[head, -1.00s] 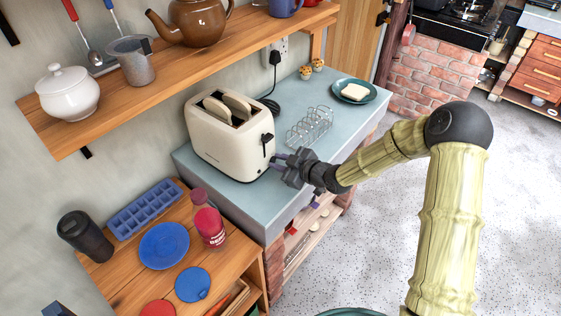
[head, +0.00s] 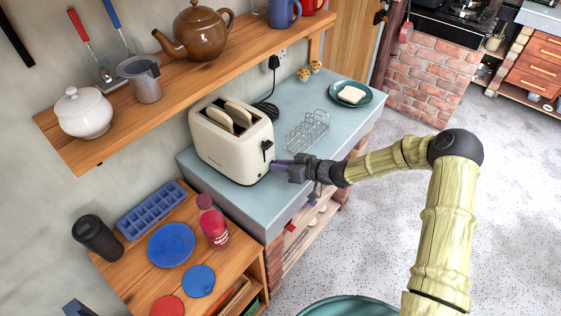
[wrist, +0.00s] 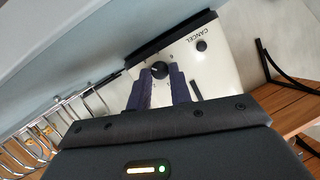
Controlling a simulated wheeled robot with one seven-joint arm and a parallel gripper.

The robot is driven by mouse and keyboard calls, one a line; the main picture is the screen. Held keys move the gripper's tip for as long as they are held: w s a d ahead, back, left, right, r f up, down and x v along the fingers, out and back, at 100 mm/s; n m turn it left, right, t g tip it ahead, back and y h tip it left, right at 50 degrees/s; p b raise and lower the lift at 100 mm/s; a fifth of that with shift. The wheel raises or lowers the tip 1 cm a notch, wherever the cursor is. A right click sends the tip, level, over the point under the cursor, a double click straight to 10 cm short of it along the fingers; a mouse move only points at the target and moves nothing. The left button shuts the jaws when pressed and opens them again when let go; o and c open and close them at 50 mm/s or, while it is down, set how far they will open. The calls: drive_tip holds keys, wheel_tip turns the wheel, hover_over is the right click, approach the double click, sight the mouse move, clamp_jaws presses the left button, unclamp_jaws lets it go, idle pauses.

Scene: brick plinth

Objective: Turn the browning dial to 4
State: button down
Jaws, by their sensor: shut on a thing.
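The cream toaster (head: 225,148) stands on the grey-blue top of the plinth, with bread in its slots. Its black lever (head: 267,150) is on the end facing my arm. In the wrist view the toaster's end face (wrist: 200,65) fills the middle, with a small CANCEL button (wrist: 202,46). The black browning dial (wrist: 160,69) sits between the tips of my purple fingers. My gripper (wrist: 162,80) is shut on the dial; in the head view my gripper (head: 274,167) reaches the toaster's lower end. The dial's pointer setting is too small to read.
A wire toast rack (head: 306,132) stands close beside my gripper, behind it. A green plate with bread (head: 352,96) lies farther back. A wooden shelf (head: 200,80) with a teapot overhangs the back. The floor at right is clear.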

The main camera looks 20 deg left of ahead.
drive_tip(key=shift+s+f+m, duration=0.1)
drive_tip(key=shift+f+m, duration=0.1)
drive_tip(key=shift+m, duration=0.2)
drive_tip(key=shift+d, duration=0.1)
idle(0.3)
drive_tip(key=c, duration=1.3)
unclamp_jaws()
drive_tip(key=shift+r, duration=0.1)
drive_tip(key=shift+d+r, duration=0.1)
drive_tip(key=shift+d, duration=0.4)
drive_tip(key=b+v, duration=0.1)
drive_tip(key=v, duration=0.9)
drive_tip(key=b+v, duration=0.1)
drive_tip(key=v, duration=0.5)
drive_tip(key=shift+w+d+b, duration=0.25)
drive_tip(key=shift+b, duration=0.1)
